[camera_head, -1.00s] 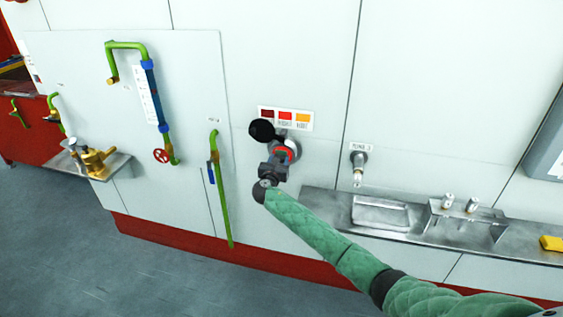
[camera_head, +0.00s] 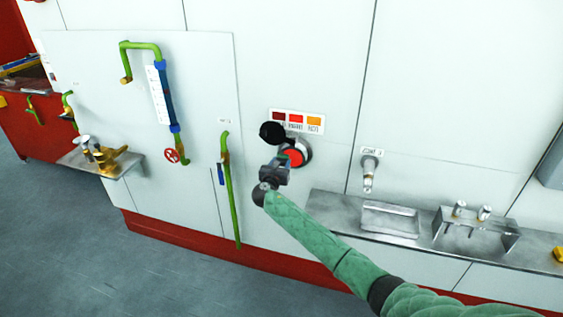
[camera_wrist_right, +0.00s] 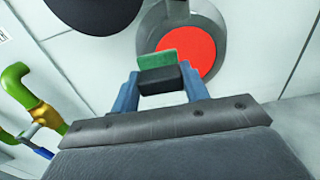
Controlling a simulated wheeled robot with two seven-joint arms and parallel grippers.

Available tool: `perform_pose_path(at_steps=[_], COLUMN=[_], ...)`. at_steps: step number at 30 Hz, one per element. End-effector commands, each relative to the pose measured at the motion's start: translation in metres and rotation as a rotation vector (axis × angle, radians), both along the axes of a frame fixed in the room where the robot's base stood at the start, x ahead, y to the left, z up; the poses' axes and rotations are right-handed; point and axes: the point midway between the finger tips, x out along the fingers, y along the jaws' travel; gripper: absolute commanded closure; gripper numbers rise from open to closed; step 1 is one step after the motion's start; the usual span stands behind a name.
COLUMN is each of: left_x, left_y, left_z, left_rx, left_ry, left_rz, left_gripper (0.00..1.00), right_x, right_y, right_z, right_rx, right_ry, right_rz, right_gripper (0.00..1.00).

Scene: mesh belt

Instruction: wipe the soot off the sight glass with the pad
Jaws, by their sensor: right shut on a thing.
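The round sight glass (camera_head: 294,157) glows red in a grey metal ring on the white wall. In the right wrist view the visible part of the glass (camera_wrist_right: 198,52) looks evenly red, and I make out no soot there. A black round cover (camera_head: 272,133) is swung aside at its upper left. My right gripper (camera_head: 275,172) is just below and left of the glass. In the wrist view the right gripper (camera_wrist_right: 160,84) is shut on the pad (camera_wrist_right: 157,60), a dark block with a green face. The pad overlaps the glass's lower left; contact cannot be told. My left gripper is out of view.
A colour label strip (camera_head: 297,121) is above the glass. Green pipes (camera_head: 231,195) run down the panel to the left. A steel ledge (camera_head: 335,205) with a tray and fittings juts out at right, below a wall spout (camera_head: 369,172). A small shelf (camera_head: 75,162) holds brass fittings at left.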

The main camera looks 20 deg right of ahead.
Motion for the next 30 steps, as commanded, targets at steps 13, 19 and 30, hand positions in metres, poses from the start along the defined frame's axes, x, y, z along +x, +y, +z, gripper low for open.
perform_pose_path(at_steps=[13,19,30], left_x=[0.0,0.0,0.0], left_y=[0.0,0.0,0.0], left_z=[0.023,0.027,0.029], left_rx=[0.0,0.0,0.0], left_ry=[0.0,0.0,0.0], left_rz=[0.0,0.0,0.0], left_gripper=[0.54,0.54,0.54], right_x=[-0.031,-0.04,-0.043], right_y=[0.021,0.027,0.029], right_z=[0.002,0.0,0.0], right_rx=[0.001,0.001,0.001], right_ry=[0.001,0.002,0.001], right_rz=[0.0,-0.001,0.0], right_gripper=[0.73,0.73,0.73])
